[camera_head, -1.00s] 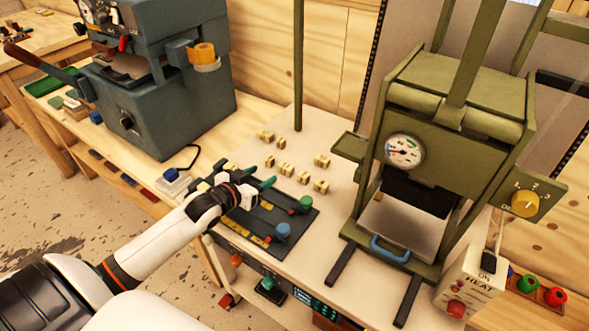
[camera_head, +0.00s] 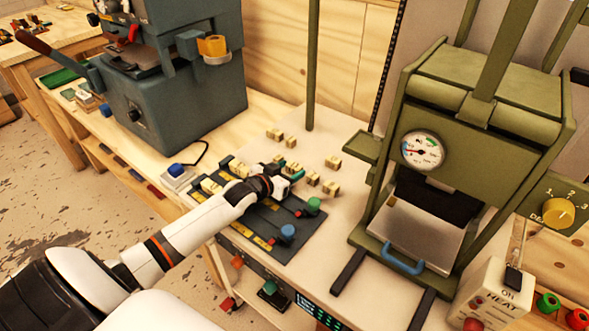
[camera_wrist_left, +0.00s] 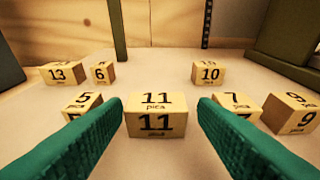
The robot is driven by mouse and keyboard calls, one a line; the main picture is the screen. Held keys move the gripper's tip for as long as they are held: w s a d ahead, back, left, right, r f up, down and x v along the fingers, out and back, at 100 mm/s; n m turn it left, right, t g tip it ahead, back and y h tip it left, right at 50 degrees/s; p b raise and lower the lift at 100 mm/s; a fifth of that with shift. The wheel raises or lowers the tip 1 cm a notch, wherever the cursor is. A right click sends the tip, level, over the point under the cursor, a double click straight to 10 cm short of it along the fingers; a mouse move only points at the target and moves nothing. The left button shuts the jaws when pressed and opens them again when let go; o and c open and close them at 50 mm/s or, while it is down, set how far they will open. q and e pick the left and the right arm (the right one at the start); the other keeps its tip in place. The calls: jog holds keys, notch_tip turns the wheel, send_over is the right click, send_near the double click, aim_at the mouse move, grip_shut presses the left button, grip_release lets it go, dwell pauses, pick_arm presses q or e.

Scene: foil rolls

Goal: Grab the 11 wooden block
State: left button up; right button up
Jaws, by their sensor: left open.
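The 11 wooden block (camera_wrist_left: 156,115) sits on the white tabletop in the left wrist view, upright with its number facing me. My left gripper (camera_wrist_left: 160,103) is open, with one green finger to each side of this block and a small gap visible at each side. In the head view my left gripper (camera_head: 290,170) is low among the small blocks on the table; which of them is the 11 cannot be read there. My right gripper is not in view.
The 5 block (camera_wrist_left: 82,103) and the 7 block (camera_wrist_left: 236,105) stand close outside my fingers. The 13 (camera_wrist_left: 62,74), 6 (camera_wrist_left: 99,72), 10 (camera_wrist_left: 208,73) and 9 (camera_wrist_left: 292,112) blocks stand around. A green press (camera_head: 450,130) is at right.

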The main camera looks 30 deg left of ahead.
aim_at(297, 165)
pick_arm(q)
jog(key=x, duration=0.5)
jog(key=shift+a, duration=0.15)
jog(key=shift+r, duration=0.1)
